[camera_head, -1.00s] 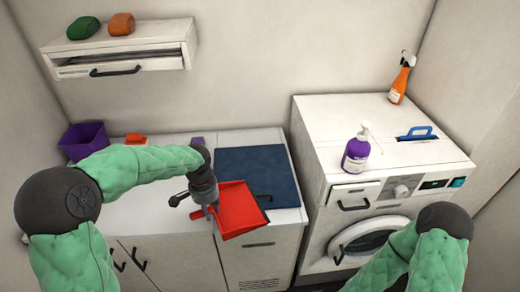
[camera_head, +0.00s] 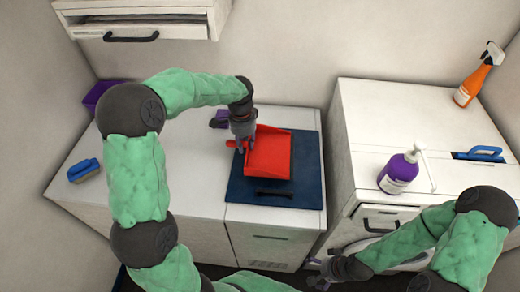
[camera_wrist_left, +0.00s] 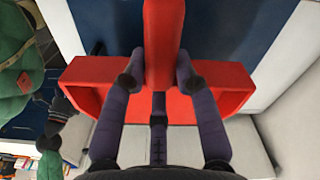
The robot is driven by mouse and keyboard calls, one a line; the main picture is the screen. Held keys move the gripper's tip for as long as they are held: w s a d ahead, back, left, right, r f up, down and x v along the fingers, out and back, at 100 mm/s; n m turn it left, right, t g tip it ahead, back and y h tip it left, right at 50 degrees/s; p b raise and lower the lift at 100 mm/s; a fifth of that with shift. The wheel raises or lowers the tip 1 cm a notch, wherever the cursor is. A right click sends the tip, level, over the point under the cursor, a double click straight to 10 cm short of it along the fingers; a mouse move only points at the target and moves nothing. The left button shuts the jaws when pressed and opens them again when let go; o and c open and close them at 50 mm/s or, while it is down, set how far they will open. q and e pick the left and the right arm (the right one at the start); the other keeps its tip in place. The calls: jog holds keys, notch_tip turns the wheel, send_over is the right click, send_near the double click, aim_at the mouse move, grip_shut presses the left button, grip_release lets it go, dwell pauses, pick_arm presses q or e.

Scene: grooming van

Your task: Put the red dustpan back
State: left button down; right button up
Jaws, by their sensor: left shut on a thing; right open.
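The red dustpan (camera_head: 268,152) is over the dark blue mat (camera_head: 238,190) on the counter in the head view. My left gripper (camera_head: 242,144) is shut on its handle, at the dustpan's left side. In the left wrist view the fingers (camera_wrist_left: 160,75) close around the red handle (camera_wrist_left: 163,30), with the red pan (camera_wrist_left: 225,88) behind them. I cannot tell whether the dustpan touches the mat. My right gripper (camera_head: 322,268) is open and empty, low in front of the washing machine.
A dark bar-shaped handle (camera_head: 274,194) lies at the mat's front. A blue brush (camera_head: 84,170) lies on the counter at left, and a purple bin (camera_head: 97,96) stands behind.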

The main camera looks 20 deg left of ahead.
aim_at(258, 141)
pick_arm(q)
jog(key=w+f, duration=0.2)
jog(key=w+d+f, duration=0.1)
jog(key=w+f, duration=0.1)
jog(key=w+d+f, duration=0.1)
jog(key=w+f, duration=0.1)
jog(key=shift+w+d+f+b, duration=0.1)
jog(key=shift+d+f+b, duration=0.05)
jog(key=shift+f+b, duration=0.25)
jog(key=shift+f, duration=1.45)
jog(key=shift+f+b, duration=0.1)
jog(key=shift+b, duration=0.25)
jog(key=c, duration=1)
grip_release()
jog(key=shift+o, duration=0.2)
notch_tip(258, 141, up, 12)
jog(key=shift+r+p, duration=0.1)
jog(key=shift+p, duration=0.85)
